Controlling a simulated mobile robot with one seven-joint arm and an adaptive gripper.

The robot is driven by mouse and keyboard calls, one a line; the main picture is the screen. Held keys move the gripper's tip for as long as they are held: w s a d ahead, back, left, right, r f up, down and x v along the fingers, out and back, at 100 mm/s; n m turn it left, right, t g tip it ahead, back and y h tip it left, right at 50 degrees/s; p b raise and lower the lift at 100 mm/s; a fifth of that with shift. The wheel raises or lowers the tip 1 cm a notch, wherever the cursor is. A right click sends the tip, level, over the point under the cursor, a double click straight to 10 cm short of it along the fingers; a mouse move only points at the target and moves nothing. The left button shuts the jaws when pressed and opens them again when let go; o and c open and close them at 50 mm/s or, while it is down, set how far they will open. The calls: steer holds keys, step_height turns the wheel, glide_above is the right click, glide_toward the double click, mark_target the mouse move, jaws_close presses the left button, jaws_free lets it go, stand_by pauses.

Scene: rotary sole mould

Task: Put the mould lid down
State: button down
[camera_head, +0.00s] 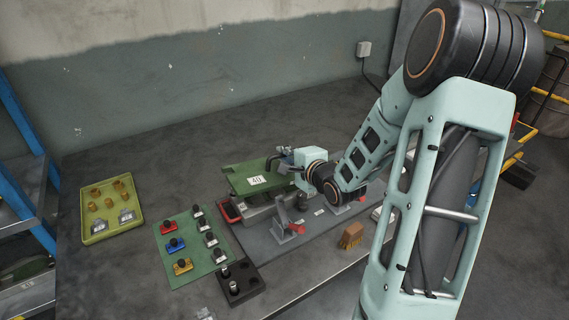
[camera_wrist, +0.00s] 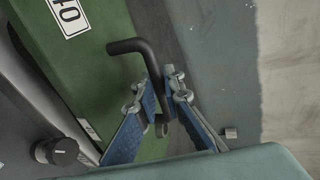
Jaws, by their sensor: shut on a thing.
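The mould lid (camera_head: 238,176) is a green plate with a white label reading 40. It lies over the grey lower part of the mould (camera_head: 255,213) on the bench; whether it touches that part or hangs just above it I cannot tell. In the wrist view the green lid (camera_wrist: 105,85) fills the left and middle. A dark bent handle (camera_wrist: 131,46) stands at its edge. My gripper (camera_head: 285,163) is at the lid's back right corner, shut on the handle. In the wrist view my gripper (camera_wrist: 167,82) has its fingers on either side of the handle's lower part.
A grey base plate (camera_head: 290,250) carries toggle clamps with red grips. A green mat (camera_head: 178,232) with several knobs and a black block (camera_head: 241,284) lie to the front left. A yellow-green tray (camera_head: 96,229) stands at far left. The bench behind the lid is clear.

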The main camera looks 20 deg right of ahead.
step_height(320, 180, up, 4)
steer(key=shift+w+r+p, duration=0.1)
steer(key=shift+r+p, duration=0.05)
steer(key=shift+p, duration=0.2)
steer(key=shift+w+a+r, duration=0.1)
steer(key=shift+a+r, duration=0.2)
steer(key=shift+r, duration=0.35)
steer(key=a+r+m+h+p, duration=0.1)
steer(key=a+r+p, duration=0.2)
steer(key=a, duration=0.8)
steer(key=shift+s+a+h+p, duration=0.25)
steer(key=shift+h+p, duration=0.15)
steer(key=shift+p, duration=0.55)
